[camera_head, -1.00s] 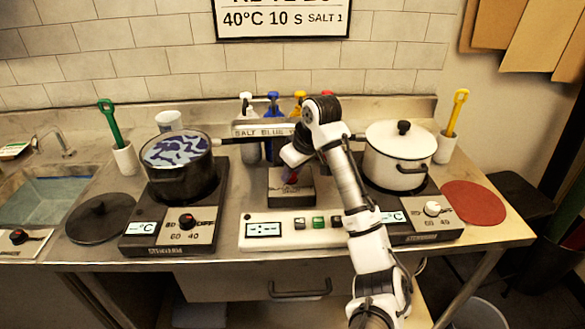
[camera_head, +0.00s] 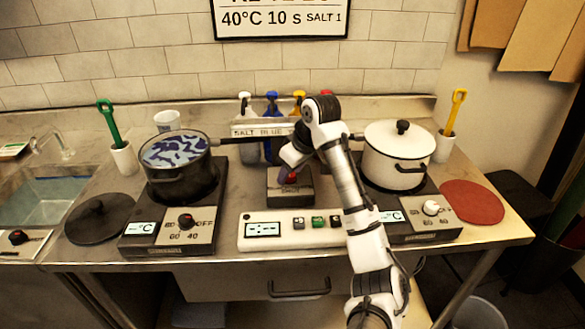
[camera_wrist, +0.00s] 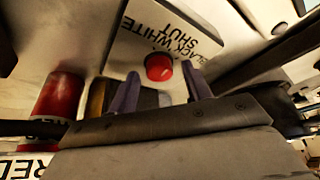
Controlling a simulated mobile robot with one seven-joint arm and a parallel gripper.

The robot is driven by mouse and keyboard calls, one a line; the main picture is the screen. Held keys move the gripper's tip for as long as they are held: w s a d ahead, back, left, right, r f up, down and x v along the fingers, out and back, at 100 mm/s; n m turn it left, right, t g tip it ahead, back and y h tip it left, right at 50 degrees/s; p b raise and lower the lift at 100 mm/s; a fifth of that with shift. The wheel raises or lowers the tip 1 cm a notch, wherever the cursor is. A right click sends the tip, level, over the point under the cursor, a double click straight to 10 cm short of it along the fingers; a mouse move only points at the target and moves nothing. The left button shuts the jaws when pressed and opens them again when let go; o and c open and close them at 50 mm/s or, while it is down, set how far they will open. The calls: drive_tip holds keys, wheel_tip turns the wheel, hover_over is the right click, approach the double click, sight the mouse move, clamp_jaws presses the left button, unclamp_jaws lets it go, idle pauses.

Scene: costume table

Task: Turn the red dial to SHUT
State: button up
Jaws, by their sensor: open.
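The red dial (camera_wrist: 158,67) is a round red knob on a pale panel lettered BLACK, WHITE and SHUT in the wrist view. In the head view it is a small red spot (camera_head: 292,173) on the dark box (camera_head: 291,196) at the middle of the counter, partly covered by my gripper. My gripper (camera_wrist: 161,90) is open, its two dark fingers apart. The dial shows in the gap beyond the fingertips, and nothing is between them. I cannot tell which label the dial points to.
A dark pot (camera_head: 182,185) stands on the left burner and a white lidded pot (camera_head: 396,166) on the right one. A white button panel (camera_head: 290,230) lies in front of the box. Spray bottles (camera_head: 272,115) stand behind. In the wrist view, a red bottle (camera_wrist: 58,95) is at left.

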drive_tip(key=b+v, duration=0.1)
drive_tip(key=v, duration=1.3)
drive_tip(key=shift+f, duration=0.1)
